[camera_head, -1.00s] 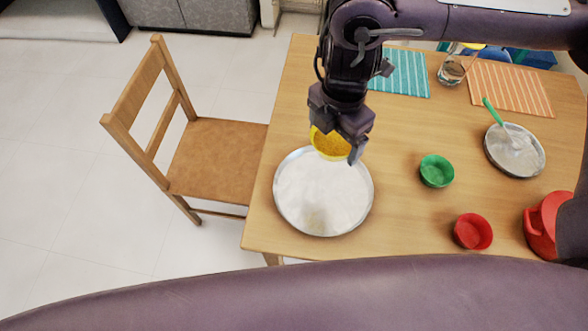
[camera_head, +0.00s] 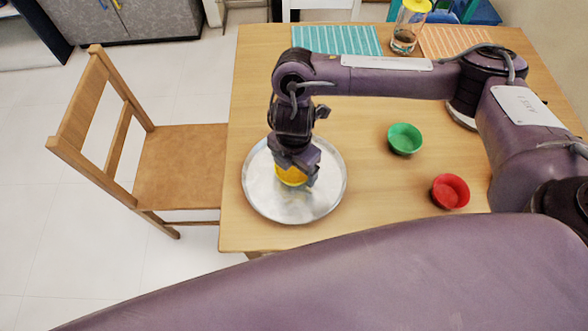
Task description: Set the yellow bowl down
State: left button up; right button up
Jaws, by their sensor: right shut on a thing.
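The yellow bowl (camera_head: 290,176) shows as an orange-yellow shape under my right gripper (camera_head: 297,172), over the upper middle of a round silver tray (camera_head: 294,208). My right gripper is shut on the bowl and hides part of its rim. I cannot tell whether the bowl's base touches the tray. My left gripper is out of view.
A green bowl (camera_head: 404,139) and a red bowl (camera_head: 450,191) stand on the wooden table (camera_head: 360,150) to the right. A glass jar with a yellow top (camera_head: 407,27) and striped mats (camera_head: 337,40) lie at the back. A wooden chair (camera_head: 180,166) stands left.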

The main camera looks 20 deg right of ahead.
aim_at(294, 172)
jog(key=shift+f, duration=0.9)
jog(key=shift+f, duration=0.15)
jog(key=o, duration=0.8)
jog(key=shift+o, duration=0.2)
notch_tip(294, 172, up, 12)
jog(key=p, duration=0.2)
jog(key=shift+r+p, duration=0.2)
jog(key=shift+p, duration=0.1)
